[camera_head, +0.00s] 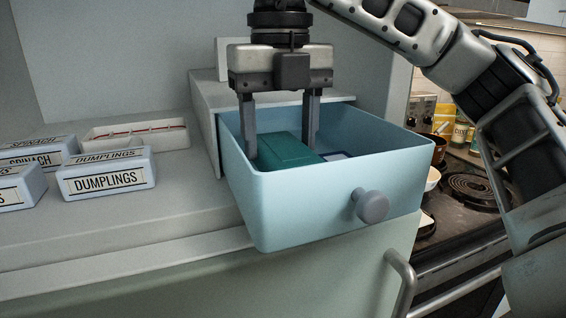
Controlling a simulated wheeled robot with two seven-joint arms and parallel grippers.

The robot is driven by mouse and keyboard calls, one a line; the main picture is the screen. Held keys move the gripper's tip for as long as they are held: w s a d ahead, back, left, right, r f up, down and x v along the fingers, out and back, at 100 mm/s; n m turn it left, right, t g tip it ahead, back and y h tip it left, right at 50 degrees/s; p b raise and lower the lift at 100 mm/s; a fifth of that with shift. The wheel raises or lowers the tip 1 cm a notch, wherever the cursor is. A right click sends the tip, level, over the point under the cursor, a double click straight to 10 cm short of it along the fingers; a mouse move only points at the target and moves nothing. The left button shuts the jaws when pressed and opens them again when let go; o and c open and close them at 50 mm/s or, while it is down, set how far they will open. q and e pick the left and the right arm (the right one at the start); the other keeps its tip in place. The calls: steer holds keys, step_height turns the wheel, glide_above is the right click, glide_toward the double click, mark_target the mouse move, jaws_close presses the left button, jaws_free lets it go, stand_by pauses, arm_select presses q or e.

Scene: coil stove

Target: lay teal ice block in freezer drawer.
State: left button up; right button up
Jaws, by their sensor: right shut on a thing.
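The teal ice block (283,151) is inside the pulled-out light blue freezer drawer (320,210). My right gripper (280,148) reaches straight down into the drawer from above, with a finger on each side of the block, shut on it. The block's lower part is hidden by the drawer's front wall, so I cannot tell whether it touches the bottom. The drawer has a round grey knob (371,205) on its front. My left gripper is not in view.
Boxes labelled dumplings (106,176) and spinach (38,152) stand on the shelf at the left, near a white tray (137,134). A coil stove (472,188) is at the right.

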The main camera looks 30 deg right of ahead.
mark_target(281, 144)
steer(key=shift+f, duration=2)
steer(key=shift+f+b, duration=0.2)
steer(key=shift+b, duration=0.15)
steer(key=o, duration=0.8)
steer(key=shift+o, duration=0.2)
step_height(281, 144, up, 12)
steer(key=shift+r+p, duration=0.2)
steer(key=shift+p, duration=0.15)
